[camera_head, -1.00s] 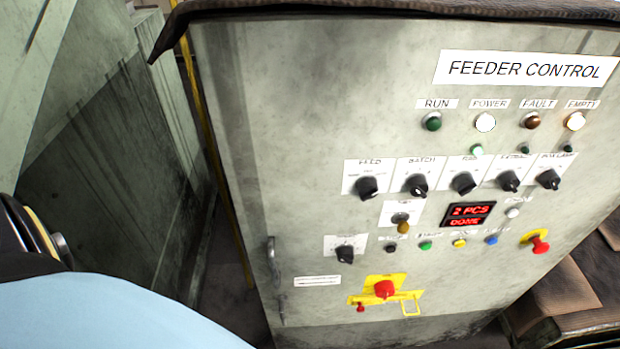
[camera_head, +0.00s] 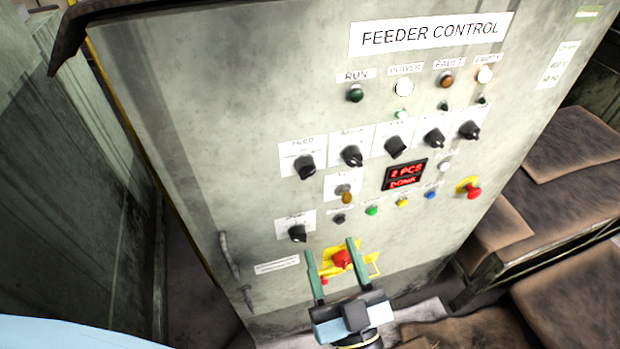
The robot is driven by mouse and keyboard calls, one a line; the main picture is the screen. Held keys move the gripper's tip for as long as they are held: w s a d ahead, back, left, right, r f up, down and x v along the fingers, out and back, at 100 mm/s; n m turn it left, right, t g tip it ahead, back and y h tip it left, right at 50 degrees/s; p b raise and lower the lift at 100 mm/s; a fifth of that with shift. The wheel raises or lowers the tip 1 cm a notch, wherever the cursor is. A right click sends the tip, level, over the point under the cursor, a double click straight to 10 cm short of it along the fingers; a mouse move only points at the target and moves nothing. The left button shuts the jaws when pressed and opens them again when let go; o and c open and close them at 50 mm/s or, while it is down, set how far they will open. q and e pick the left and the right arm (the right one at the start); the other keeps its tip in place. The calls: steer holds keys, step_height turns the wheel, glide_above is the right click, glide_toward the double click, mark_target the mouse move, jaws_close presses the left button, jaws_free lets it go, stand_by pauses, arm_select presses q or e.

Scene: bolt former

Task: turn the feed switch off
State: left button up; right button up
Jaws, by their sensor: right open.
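The feed switch (camera_head: 304,167) is a black rotary knob on a white plate labelled FEED, at the left end of a row of several similar knobs on the grey feeder control cabinet (camera_head: 230,110). The fine position of its pointer is too small to read. My right gripper (camera_head: 331,258) is at the bottom middle, its two green fingers apart and empty. It is below the feed switch, in front of the red and yellow main switch (camera_head: 342,259), and apart from the feed switch. My left gripper is not in view.
A display (camera_head: 404,174) reads 2 PCS DONE. Small push buttons and a red emergency stop (camera_head: 472,190) sit below the knobs. A door handle (camera_head: 229,255) projects at the lower left. Brown-topped crates (camera_head: 560,145) stand at the right.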

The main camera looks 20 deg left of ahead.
mark_target(308, 175)
steer(key=p+x, duration=0.1)
steer(key=x, duration=1.2)
steer(key=shift+w+r, duration=0.1)
steer(key=shift+r, duration=0.1)
steer(key=c, duration=1)
